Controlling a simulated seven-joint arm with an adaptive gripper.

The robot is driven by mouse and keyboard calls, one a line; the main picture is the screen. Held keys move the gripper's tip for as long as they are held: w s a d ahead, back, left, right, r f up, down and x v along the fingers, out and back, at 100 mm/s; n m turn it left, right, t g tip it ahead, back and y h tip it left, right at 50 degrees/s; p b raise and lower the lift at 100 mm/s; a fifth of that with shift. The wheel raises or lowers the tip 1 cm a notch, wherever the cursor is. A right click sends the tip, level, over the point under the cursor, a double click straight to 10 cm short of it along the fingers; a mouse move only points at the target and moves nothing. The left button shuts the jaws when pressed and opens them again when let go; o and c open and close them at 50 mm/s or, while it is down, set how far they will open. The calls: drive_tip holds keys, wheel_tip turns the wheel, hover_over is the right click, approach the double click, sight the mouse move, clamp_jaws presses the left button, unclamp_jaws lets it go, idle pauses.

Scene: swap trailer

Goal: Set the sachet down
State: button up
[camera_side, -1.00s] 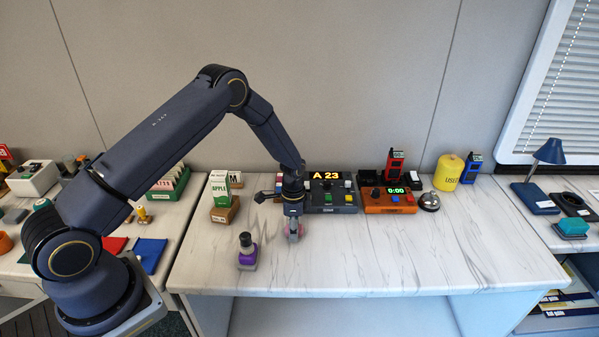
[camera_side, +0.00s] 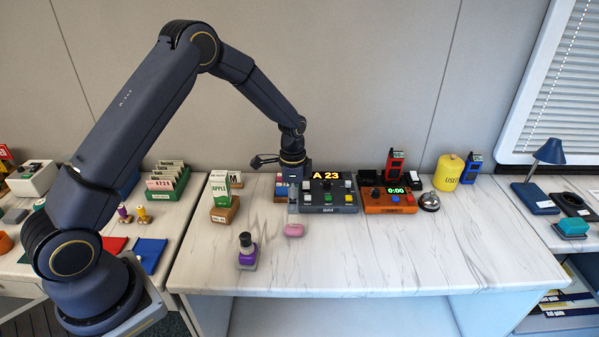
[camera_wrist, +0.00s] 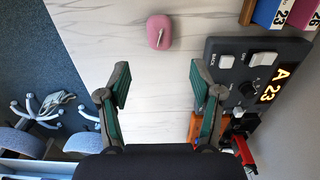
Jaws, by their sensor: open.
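The sachet, a small pink rounded piece (camera_side: 294,230), lies on the marble-patterned counter (camera_side: 400,260) in the side view, in front of the grey control box. It also shows near the top of the wrist view (camera_wrist: 159,32), resting on the pale surface. My gripper (camera_wrist: 162,88) is open and empty, its two green-padded fingers spread wide. The sachet lies beyond the fingertips and apart from them. In the side view my gripper (camera_side: 293,202) is above and behind the sachet, beside the grey box's left edge.
The grey control box (camera_side: 330,197) with an "A 23" display stands right behind the sachet. A purple stamp (camera_side: 247,252) stands to its front left, and a green apple carton (camera_side: 220,189) farther left. An orange timer box (camera_side: 390,200) is to the right. The front right counter is clear.

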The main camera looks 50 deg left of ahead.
drive_tip(key=s+d+r+n+t, duration=0.15)
drive_tip(key=s+r, duration=0.25)
drive_tip(key=r, duration=0.6)
drive_tip(key=s+d+r+n+t, duration=0.15)
drive_tip(key=s+r, duration=0.35)
drive_tip(key=r, duration=0.5)
drive_tip(key=s+r+n+t, duration=0.1)
drive_tip(key=s+r+n, duration=0.2)
drive_tip(key=s, duration=0.6)
drive_tip(key=s+d+r+n+t, duration=0.1)
drive_tip(key=s+r+n, duration=0.2)
drive_tip(key=s, duration=0.5)
drive_tip(key=shift+s+r+t, duration=0.25)
drive_tip(key=shift+s+t, duration=0.05)
drive_tip(key=shift+s, duration=0.1)
drive_tip(key=shift+d, duration=0.1)
